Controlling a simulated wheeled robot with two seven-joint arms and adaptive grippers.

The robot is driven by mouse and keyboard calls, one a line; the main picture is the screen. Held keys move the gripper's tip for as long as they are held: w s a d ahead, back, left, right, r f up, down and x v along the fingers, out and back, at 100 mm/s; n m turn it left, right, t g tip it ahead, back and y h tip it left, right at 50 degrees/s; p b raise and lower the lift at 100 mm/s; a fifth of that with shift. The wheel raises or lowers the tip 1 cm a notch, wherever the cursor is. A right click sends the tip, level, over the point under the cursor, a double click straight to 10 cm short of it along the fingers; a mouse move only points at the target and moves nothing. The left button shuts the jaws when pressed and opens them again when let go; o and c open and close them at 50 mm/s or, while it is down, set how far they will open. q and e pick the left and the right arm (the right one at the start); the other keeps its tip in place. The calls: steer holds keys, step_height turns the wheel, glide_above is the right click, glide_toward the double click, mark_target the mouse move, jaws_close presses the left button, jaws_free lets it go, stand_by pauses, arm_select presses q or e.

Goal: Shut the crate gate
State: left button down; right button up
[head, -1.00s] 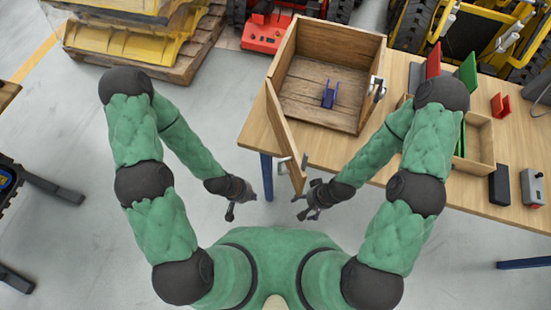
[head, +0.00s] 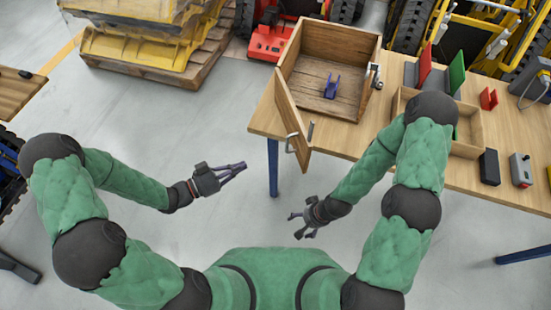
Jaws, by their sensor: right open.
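The wooden crate (head: 347,38) stands on the table with its near side open. Its gate (head: 291,115) is a wooden panel at the crate's left front corner, swung outward and hanging past the table's front edge. A metal handle (head: 289,146) is near the gate's free end. A metal latch piece (head: 375,77) is on the crate's right front edge. My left gripper (head: 245,169) is left of the gate, apart from it, fingers pointing right; its opening is unclear. My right gripper (head: 296,226) is open and empty, below the gate's free end.
A blue bracket-like object (head: 331,87) sits on the crate floor. A divided wooden tray (head: 470,150) with red and green panels is to the right on the table (head: 345,137). A black block (head: 489,167) and a grey control box (head: 520,170) stand nearby.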

arm_select(q)
steer(key=b+x, duration=0.3)
steer(key=x, duration=1)
steer(key=shift+s+d+r, duration=0.15)
steer(key=shift+d+r, duration=0.1)
steer(key=shift+d, duration=0.25)
steer(key=shift+d, duration=0.1)
